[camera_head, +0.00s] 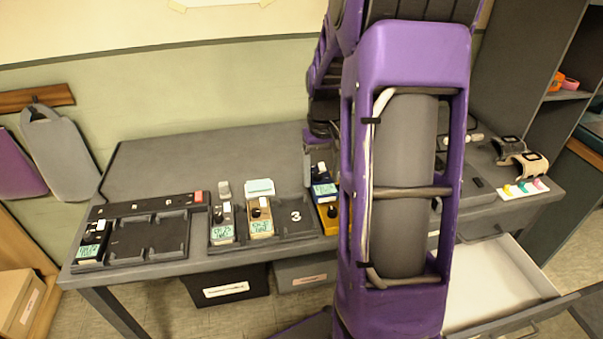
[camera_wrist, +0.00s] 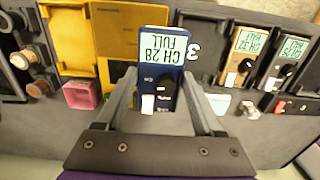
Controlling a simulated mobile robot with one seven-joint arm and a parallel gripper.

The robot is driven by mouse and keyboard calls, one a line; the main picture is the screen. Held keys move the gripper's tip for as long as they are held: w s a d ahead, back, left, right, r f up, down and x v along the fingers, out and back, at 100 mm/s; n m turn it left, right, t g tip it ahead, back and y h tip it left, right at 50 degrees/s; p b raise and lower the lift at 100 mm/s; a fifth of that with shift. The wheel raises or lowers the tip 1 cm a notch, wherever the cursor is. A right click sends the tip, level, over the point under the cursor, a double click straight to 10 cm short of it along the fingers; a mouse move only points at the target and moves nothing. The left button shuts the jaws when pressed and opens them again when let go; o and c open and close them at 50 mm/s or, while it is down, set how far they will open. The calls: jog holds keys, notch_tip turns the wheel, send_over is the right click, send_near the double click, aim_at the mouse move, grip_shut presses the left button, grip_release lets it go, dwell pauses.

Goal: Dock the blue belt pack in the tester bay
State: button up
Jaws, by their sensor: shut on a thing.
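The blue belt pack (camera_wrist: 161,72) has a lit display reading CH 28 FULL. In the wrist view it stands between the two fingers of my gripper (camera_wrist: 158,104), which is shut on it. The pack also shows in the head view (camera_head: 324,188), partly hidden by my arm. A yellow fixture (camera_wrist: 118,35) is left of the pack in the wrist view and may be the tester bay. In the head view it shows as a yellow part (camera_head: 327,217) just below the pack. I cannot tell whether the pack touches it.
A dark rack (camera_head: 294,233) holds a grey pack (camera_head: 222,222) and a tan pack (camera_head: 260,216); its slot marked 3 is empty. Another rack (camera_head: 150,262) at left holds a black pack (camera_head: 92,242). An open drawer (camera_head: 498,285) juts out at right.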

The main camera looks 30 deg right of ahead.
jog(key=s+d+f, duration=0.1)
jog(key=d, duration=0.4)
jog(key=s+d+f+p, duration=0.1)
jog(key=s+d, duration=0.1)
jog(key=d, duration=0.3)
jog(key=s+d+f+p, duration=0.1)
jog(key=s+d, duration=0.1)
jog(key=d, duration=0.3)
jog(key=shift+s+d+f, duration=0.15)
jog(key=shift+s+f, duration=0.05)
jog(key=shift+f, duration=0.1)
jog(key=shift+d+f, duration=0.1)
jog(key=shift+f+b, duration=0.8)
jog(key=shift+f, duration=0.15)
jog(key=shift+r+p, duration=0.1)
jog(key=shift+p, duration=0.3)
jog(key=shift+f+b, duration=0.7)
jog(key=shift+f, duration=0.5)
jog(key=o, duration=1.5)
jog(key=shift+o, duration=0.2)
jog(key=shift+r, duration=0.15)
